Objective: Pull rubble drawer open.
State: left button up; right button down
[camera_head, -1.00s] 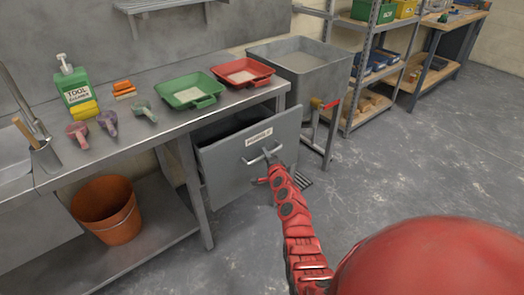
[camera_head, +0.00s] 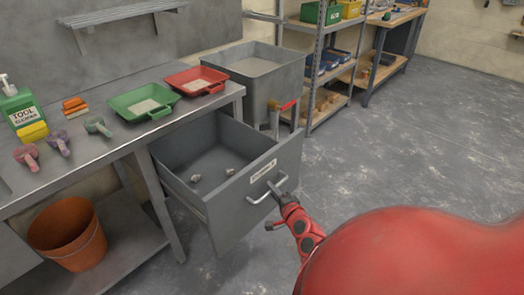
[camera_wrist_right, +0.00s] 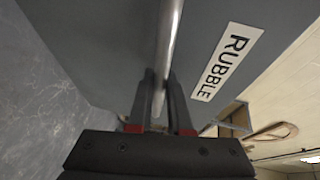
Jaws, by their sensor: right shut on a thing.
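The grey rubble drawer (camera_head: 255,200) stands pulled well out from under the metal bench, with a few small rubble lumps (camera_head: 196,178) on its floor. Its front carries a white label, which reads RUBBLE in the right wrist view (camera_wrist_right: 227,64), and a bar handle (camera_head: 262,190). My right gripper (camera_head: 285,197) is shut on this handle. In the right wrist view its two dark fingers (camera_wrist_right: 160,105) sit on either side of the metal bar (camera_wrist_right: 168,45). My left gripper is not in view.
The bench (camera_head: 105,150) holds a green tray (camera_head: 143,102), a red tray (camera_head: 195,80), a cleaner bottle (camera_head: 20,108) and small scoops. An orange bucket (camera_head: 67,233) stands on the lower shelf. A grey tub (camera_head: 255,70) is behind the drawer. The floor (camera_head: 400,150) at right is clear.

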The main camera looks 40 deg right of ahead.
jog(key=shift+s+d, duration=0.15)
jog(key=shift+s, duration=0.55)
jog(key=c, duration=0.8)
grip_release()
jog(key=shift+c, duration=0.2)
jog(key=b+v, duration=0.1)
jog(key=v, duration=1.6)
jog(key=shift+s, duration=0.15)
